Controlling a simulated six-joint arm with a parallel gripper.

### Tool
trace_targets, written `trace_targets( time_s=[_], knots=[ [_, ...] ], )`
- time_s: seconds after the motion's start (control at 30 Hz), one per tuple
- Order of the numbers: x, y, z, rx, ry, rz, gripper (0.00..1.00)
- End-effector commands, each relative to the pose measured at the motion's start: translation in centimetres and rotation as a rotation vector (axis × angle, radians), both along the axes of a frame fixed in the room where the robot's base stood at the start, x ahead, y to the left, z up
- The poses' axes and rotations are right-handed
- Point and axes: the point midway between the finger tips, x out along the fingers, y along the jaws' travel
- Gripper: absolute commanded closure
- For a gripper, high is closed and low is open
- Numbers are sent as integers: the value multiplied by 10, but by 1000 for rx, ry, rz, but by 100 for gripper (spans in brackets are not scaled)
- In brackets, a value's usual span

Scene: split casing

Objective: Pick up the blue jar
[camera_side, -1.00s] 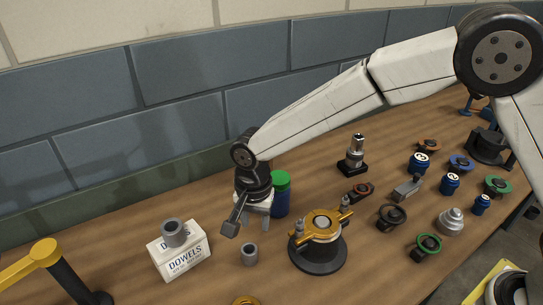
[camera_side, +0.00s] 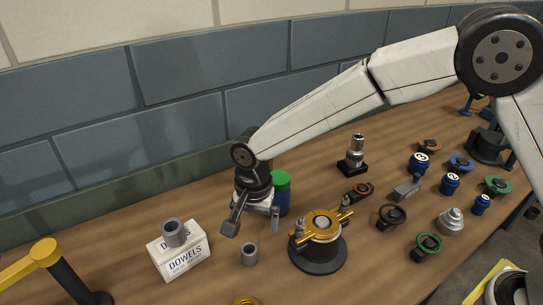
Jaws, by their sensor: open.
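The blue jar (camera_side: 283,203) with a green lid (camera_side: 281,180) stands upright on the wooden bench. My gripper (camera_side: 257,219) points down just left of the jar and in front of part of it. One pale finger shows at the gripper's right side, overlapping the jar's lower left in the picture. I cannot tell whether it touches the jar. The other finger is largely hidden behind a dark part of my gripper. The jaws are open, and I see nothing held between them.
A grey hollow cylinder (camera_side: 249,254) stands just below my gripper. A white dowels box (camera_side: 180,258) with another grey cylinder (camera_side: 174,233) on top is at left. A round fixture with a gold top (camera_side: 321,225) stands right of the jar. Several small parts and blue containers fill the right side.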

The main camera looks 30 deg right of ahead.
Motion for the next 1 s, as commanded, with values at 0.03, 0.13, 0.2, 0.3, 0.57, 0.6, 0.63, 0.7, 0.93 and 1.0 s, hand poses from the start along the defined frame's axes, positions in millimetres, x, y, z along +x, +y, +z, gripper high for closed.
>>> trace_targets(
  time_s=[0.03,0.13,0.2,0.3,0.57,0.6,0.63,0.7,0.93,1.0],
  knots=[
    [0,0,3,1,-1,0,0],
    [1,0,12,1,-3,0,0],
    [1,1,22,2,-4,0,0],
    [1,0,37,2,-4,0,0],
    [5,-18,41,48,83,-81,0],
    [6,-22,39,62,103,-99,0],
    [7,-25,37,74,119,-115,0],
    [10,-34,34,107,160,-155,0],
    [23,-68,25,294,324,-333,0],
    [30,-80,24,372,367,-391,0]
  ],
)
